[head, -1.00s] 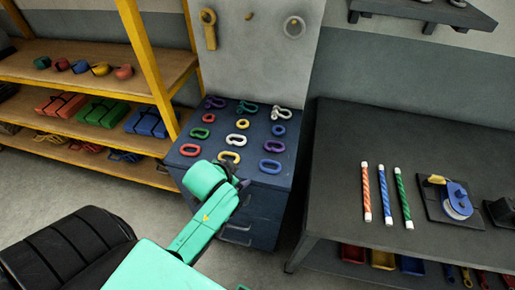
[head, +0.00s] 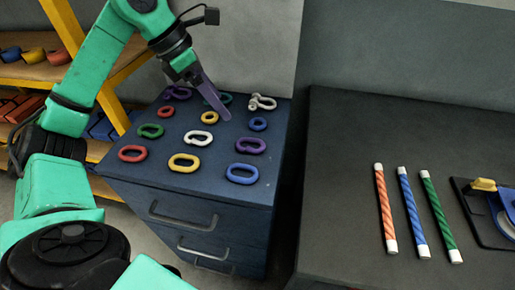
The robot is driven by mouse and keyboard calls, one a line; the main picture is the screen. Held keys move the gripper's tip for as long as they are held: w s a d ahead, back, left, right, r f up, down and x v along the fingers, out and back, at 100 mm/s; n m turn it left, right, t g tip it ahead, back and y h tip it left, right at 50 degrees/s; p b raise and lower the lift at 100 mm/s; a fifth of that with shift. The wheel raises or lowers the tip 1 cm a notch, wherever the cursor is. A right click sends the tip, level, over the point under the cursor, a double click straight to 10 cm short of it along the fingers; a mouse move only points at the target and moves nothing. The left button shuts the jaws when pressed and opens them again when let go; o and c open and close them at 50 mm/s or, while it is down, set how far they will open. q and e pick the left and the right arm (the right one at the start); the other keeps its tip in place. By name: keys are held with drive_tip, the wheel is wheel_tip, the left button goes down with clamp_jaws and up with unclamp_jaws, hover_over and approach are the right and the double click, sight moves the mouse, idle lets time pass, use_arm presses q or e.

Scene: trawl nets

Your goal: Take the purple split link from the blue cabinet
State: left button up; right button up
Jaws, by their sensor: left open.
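The purple split link (head: 251,145) lies flat on top of the blue cabinet (head: 190,195), near its right side, in the row behind the front one. My left gripper (head: 222,112) reaches down from the upper left over the cabinet top. Its fingers point down toward the right, over the back middle of the links. It is open, with nothing seen in it, behind and left of the purple link and apart from it. The fingers partly hide a teal shackle (head: 226,98). My right gripper is not in view.
Around the purple link lie a blue ring (head: 258,124), a white link (head: 201,135), a blue link (head: 242,174) and a yellow link (head: 184,163). A silver shackle (head: 262,103) lies at the back. A dark table (head: 335,190) with several rods stands to the right.

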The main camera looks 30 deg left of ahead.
sight(246, 146)
use_arm(q)
drive_tip(key=x, duration=0.4)
drive_tip(key=a+x, duration=0.1)
drive_tip(key=x, duration=0.4)
drive_tip(key=p+x, duration=0.1)
drive_tip(key=x, duration=0.4)
drive_tip(key=shift+s+a+f, duration=0.2)
drive_tip(key=shift+s+f, duration=0.1)
drive_tip(key=shift+s, duration=0.05)
clamp_jaws()
